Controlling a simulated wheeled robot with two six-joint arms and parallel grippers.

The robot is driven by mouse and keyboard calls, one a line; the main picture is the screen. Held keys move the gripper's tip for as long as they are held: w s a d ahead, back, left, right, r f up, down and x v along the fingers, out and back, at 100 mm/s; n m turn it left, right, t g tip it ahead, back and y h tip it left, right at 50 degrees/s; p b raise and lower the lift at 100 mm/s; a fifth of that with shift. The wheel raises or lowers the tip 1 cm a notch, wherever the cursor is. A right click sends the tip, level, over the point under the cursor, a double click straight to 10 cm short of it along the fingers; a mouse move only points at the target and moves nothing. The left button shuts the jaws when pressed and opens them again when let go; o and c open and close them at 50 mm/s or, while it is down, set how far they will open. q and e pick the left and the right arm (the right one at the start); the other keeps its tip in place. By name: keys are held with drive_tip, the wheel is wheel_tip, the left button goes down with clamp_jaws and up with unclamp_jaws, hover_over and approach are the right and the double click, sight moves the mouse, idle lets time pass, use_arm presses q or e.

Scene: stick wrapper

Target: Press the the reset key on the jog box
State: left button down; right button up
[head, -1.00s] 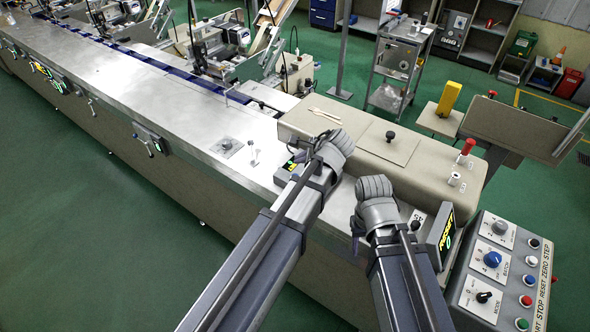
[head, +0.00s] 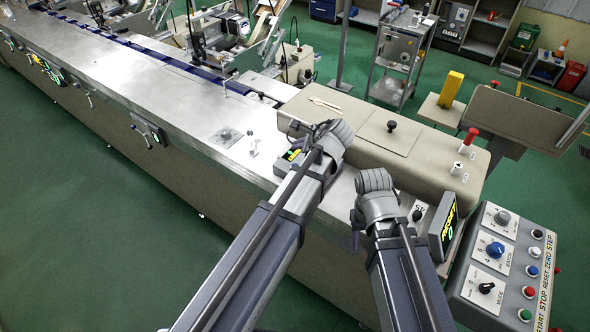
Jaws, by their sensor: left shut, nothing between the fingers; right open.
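A grey control box (head: 468,285) stands at the lower right, labelled START, STOP, RESET, ZERO, STEP along its edge. It carries a green button (head: 526,315), a red button (head: 529,292), a blue button (head: 532,271) in line with RESET, a white button (head: 535,252) and a black button (head: 537,234). My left gripper (head: 338,137) is shut and empty at the near edge of the beige machine cover. My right gripper (head: 374,182) is open, left of the control box and apart from it. Its fingertips are hard to make out.
A small display (head: 447,226) with lit yellow-green text stands between my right arm and the control box. The box also has several knobs, including a blue one (head: 494,249). The beige cover (head: 440,145) lies beyond the grippers. Green floor (head: 120,240) is clear at left.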

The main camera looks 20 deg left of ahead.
use_arm(q)
drive_tip(key=shift+f+b, duration=2.6)
drive_tip(key=shift+f, duration=0.5)
use_arm(e)
wheel_tip(320, 180, down, 6)
use_arm(q)
drive_tip(key=shift+f, duration=0.1)
use_arm(e)
drive_tip(key=shift+f, duration=0.2)
use_arm(q)
drive_tip(key=shift+f+b, duration=0.3)
drive_tip(key=shift+b, duration=0.1)
use_arm(e)
drive_tip(key=shift+f, duration=0.3)
use_arm(q)
drive_tip(key=shift+f+b, duration=0.45)
drive_tip(key=shift+b, duration=0.05)
use_arm(e)
drive_tip(key=shift+f, duration=0.5)
use_arm(q)
drive_tip(key=shift+r, duration=0.15)
use_arm(e)
drive_tip(key=shift+r, duration=0.2)
use_arm(q)
drive_tip(key=shift+r+p, duration=0.75)
drive_tip(key=shift+p, duration=0.2)
use_arm(e)
drive_tip(key=shift+r, duration=0.75)
